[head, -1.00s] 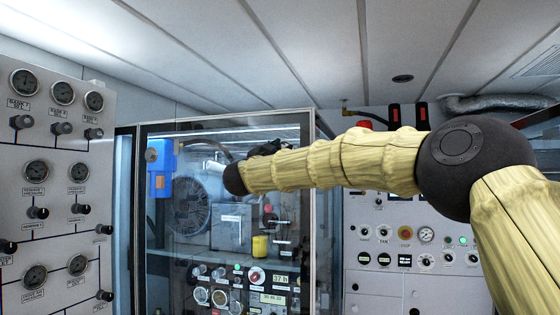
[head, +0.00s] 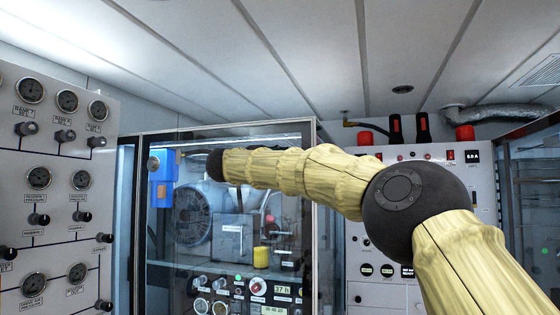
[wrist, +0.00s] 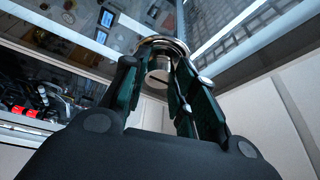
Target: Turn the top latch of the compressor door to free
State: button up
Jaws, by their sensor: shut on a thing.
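The compressor door (head: 313,190) is a tall glass panel in a metal frame, seen shut in the head view. In the wrist view my gripper (wrist: 160,66) has its two dark green fingers on either side of a round metal latch (wrist: 158,80) and is shut on it. The latch has a slotted face and a shiny ring behind it. In the head view my arm crosses in front of the door, and my gripper and the held latch are hidden.
A grey gauge panel (head: 58,180) with knobs stands close on the left. A control panel (head: 375,268) with red-topped parts above stands to the right of the door. Behind the glass are a fan (head: 192,212) and a blue unit (head: 163,182).

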jog(key=shift+m, duration=0.4)
jog(key=o, duration=1)
jog(key=shift+o, duration=0.2)
jog(key=v, duration=1.2)
